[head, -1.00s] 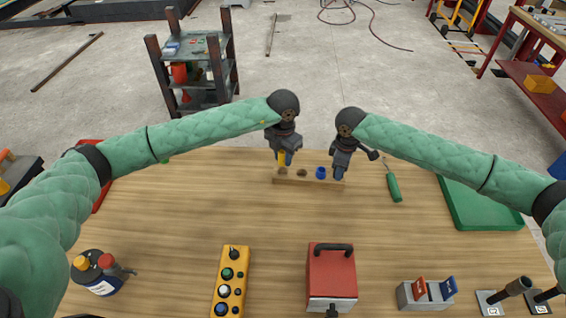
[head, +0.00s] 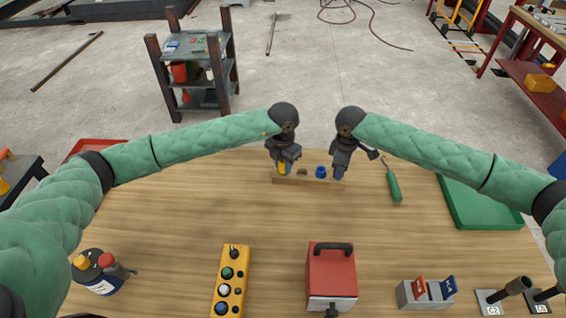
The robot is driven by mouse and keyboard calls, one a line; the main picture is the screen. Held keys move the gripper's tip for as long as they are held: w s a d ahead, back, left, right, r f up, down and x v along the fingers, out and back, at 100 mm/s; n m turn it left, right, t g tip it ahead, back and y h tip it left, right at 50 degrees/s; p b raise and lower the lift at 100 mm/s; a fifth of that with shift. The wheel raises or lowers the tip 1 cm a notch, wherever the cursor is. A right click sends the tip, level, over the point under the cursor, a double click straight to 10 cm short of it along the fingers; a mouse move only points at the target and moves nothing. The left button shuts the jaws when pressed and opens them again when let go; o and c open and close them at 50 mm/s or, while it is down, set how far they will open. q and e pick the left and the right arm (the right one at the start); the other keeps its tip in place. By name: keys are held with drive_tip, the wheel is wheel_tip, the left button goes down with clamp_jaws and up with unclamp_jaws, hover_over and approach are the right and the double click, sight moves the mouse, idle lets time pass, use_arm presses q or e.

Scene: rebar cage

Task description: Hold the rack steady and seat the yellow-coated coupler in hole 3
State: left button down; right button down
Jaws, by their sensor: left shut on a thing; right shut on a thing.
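The wooden rack (head: 310,181) lies near the far edge of the table. A blue coupler (head: 321,172) stands in it right of the middle, and a dark open hole (head: 302,172) shows left of that. My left gripper (head: 284,163) is shut on the yellow-coated coupler (head: 283,168) at the rack's left end. The coupler's lower end is at the leftmost hole; I cannot tell how deep it sits. My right gripper (head: 340,171) is shut on the rack's right end. Its fingers hide that end.
A green-handled screwdriver (head: 394,187) lies right of the rack, and a green tray (head: 482,214) is farther right. A yellow button box (head: 231,281), a red box (head: 332,272) and a grey block with coloured clips (head: 425,293) stand near the front. The middle of the table is clear.

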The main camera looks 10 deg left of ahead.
use_arm(q)
drive_tip(key=c, duration=1.1)
unclamp_jaws()
wheel_tip(320, 180, up, 13)
drive_tip(key=shift+r, duration=0.1)
use_arm(e)
drive_tip(key=c, duration=1)
unclamp_jaws()
